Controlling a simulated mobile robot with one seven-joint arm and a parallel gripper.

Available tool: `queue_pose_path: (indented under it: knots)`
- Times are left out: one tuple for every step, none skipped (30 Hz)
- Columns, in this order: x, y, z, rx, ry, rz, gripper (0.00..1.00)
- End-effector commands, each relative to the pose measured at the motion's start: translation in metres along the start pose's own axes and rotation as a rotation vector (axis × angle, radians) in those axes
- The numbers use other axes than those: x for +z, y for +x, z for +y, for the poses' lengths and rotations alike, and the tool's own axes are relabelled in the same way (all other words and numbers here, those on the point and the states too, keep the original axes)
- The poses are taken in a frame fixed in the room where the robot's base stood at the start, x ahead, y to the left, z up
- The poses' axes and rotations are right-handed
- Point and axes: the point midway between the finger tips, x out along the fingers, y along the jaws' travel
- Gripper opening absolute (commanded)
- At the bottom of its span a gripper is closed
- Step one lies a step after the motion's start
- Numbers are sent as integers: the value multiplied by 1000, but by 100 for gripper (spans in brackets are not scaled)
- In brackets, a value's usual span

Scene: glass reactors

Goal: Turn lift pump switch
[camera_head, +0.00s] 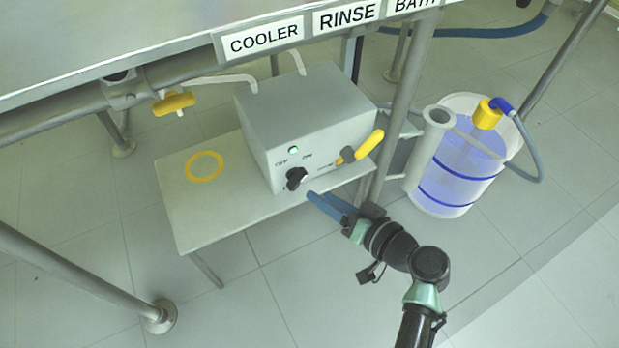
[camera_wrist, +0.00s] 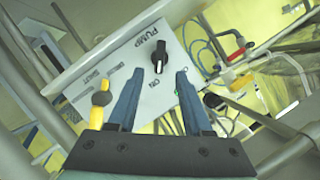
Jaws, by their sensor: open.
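A grey pump box (camera_head: 280,122) stands on a low shelf. On its front face is a black rotary knob (camera_head: 296,178), with small OFF and ON labels and a lit green lamp (camera_head: 293,150) above it. My gripper (camera_head: 316,199) has blue fingers, points at this face and is just right of and below the knob in the head view. In the wrist view the knob (camera_wrist: 160,57) shows between and just beyond the two open fingertips (camera_wrist: 159,71), with the word PUMP beside it. The fingers appear apart from it. I cannot tell surely which label the knob points to.
A yellow-handled valve (camera_head: 366,147) sticks out on the box's right side; its handle also shows left of the fingers in the wrist view (camera_wrist: 101,98). A metal post (camera_head: 400,100) and a bucket of liquid (camera_head: 455,170) stand to the right. The shelf's left part (camera_head: 230,205) is clear.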

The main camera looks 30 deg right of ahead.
Motion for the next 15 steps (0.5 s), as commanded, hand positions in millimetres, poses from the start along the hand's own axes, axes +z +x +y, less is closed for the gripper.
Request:
queue_pose_path:
  knots:
    - [-3,-13,-2,3,3,0,50]
    - [-3,-18,-2,3,2,0,50]
    - [-2,-26,-2,3,2,0,50]
    - [-2,-30,-2,2,3,0,50]
    - [-2,-34,-1,2,3,0,50]
    - [-2,-38,-1,1,2,0,50]
    - [-2,-42,-1,1,1,-1,50]
    - [-1,-44,-1,1,0,0,50]
    - [-1,-47,0,1,0,0,50]
    - [0,-48,0,1,0,-1,50]
    - [0,-49,0,1,0,-1,50]
    - [0,-50,0,0,0,-1,50]
    - [0,-50,0,0,0,-2,50]
    - [1,-50,0,0,0,-2,50]
    - [1,-50,0,0,0,-2,50]
